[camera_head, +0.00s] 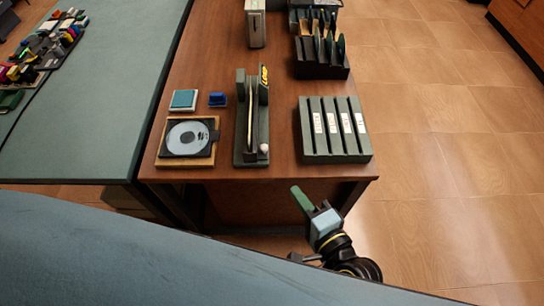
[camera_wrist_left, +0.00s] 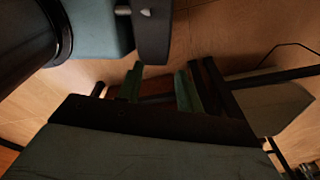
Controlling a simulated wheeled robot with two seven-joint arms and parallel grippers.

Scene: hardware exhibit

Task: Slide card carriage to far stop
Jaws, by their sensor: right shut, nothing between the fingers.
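A long grey-green fixture (camera_head: 240,135) stands in the middle of the brown table, with two upright walls and a slot between them. A thin pale strip runs along the slot, and a small whitish knob (camera_head: 264,148) sits at its near end. I cannot tell for certain which part is the card carriage. My right gripper (camera_head: 302,198) is shut and empty, off the table's near edge, below and right of the fixture and apart from it. My left gripper (camera_wrist_left: 160,86) shows in the left wrist view, its green fingers apart with nothing between them; it is not visible in the head view.
A slotted block (camera_head: 335,135) with white labels stands right of the fixture. A disc on a tray (camera_head: 188,138), a teal pad (camera_head: 184,99) and a small blue block (camera_head: 217,99) lie left. A dark rack (camera_head: 322,70) and a grey box (camera_head: 255,25) stand behind.

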